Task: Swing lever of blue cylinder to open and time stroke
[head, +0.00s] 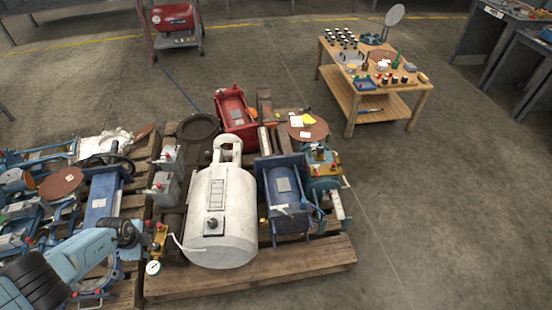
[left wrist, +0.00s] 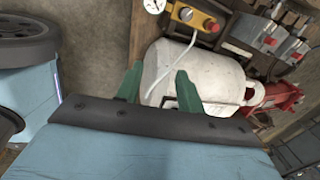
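A blue cylinder (head: 285,190) with a pale label stands on the right-hand pallet, right of a white cylinder (head: 217,215). Another blue cylinder-like unit (head: 103,207) is on the left pallet; I cannot tell which the task means. A yellow valve block (head: 158,238) with a red knob sits at the white cylinder's left, and shows in the left wrist view (left wrist: 194,18). No lever is clearly distinguishable. My left gripper (head: 135,237) is beside the valve block; in the left wrist view its green fingers (left wrist: 158,90) are apart and empty, in front of the white cylinder (left wrist: 205,72). My right gripper is out of view.
A gauge (head: 153,267) hangs by the valve block, and a white hose crosses to the white cylinder. Grey valve boxes (head: 165,187), a red unit (head: 236,112) and a wooden pallet (head: 290,262) surround it. A wooden table (head: 345,85) stands behind. The floor at right is clear.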

